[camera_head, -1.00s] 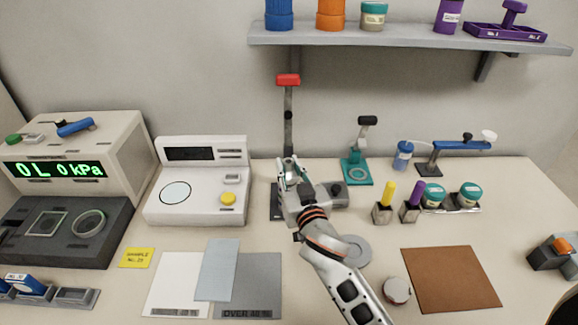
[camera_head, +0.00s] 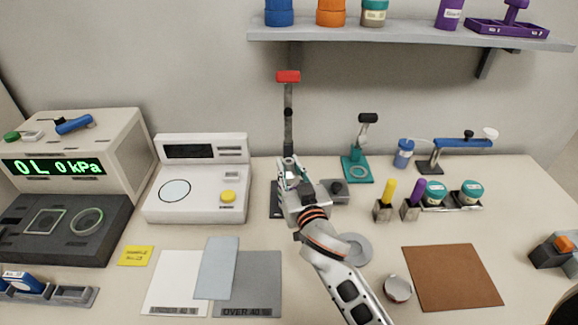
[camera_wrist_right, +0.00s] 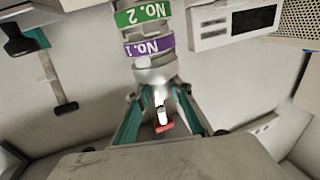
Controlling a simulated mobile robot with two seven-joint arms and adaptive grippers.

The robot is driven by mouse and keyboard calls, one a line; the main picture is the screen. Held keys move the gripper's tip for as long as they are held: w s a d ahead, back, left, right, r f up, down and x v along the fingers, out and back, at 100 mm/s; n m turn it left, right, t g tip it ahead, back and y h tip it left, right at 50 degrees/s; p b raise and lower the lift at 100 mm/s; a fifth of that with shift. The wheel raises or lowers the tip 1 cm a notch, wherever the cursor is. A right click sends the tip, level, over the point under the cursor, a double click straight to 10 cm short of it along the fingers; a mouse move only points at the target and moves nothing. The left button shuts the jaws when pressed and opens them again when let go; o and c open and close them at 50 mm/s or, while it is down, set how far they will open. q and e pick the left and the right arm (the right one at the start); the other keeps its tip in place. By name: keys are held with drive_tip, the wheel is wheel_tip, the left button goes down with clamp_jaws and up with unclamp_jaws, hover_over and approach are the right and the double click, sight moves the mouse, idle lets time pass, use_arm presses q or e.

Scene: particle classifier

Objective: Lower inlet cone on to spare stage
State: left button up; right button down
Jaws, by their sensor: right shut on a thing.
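My right gripper (camera_head: 287,176) is at the clamp stand by the back wall, and it also shows in the right wrist view (camera_wrist_right: 160,108). Its teal fingers are shut on a silver metal piece (camera_wrist_right: 155,76), apparently the inlet cone. In that view the piece lies against a silver stack with a purple No. 1 band (camera_wrist_right: 149,46) and a green No. 2 band (camera_wrist_right: 141,15). I cannot tell whether the piece is seated or just above the stack. In the head view the gripper hides most of this. My left gripper is not in view.
The stand's red handle (camera_head: 288,76) rises behind my gripper. A white instrument (camera_head: 198,205) stands to the left, a teal stand (camera_head: 357,172) to the right. A grey disc (camera_head: 357,250) lies beside my forearm. A brown mat (camera_head: 452,278) lies at front right.

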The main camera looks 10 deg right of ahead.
drive_tip(key=c, duration=1.7)
unclamp_jaws()
drive_tip(key=shift+f, duration=0.1)
drive_tip(key=s, duration=1.2)
drive_tip(key=shift+d, duration=0.4)
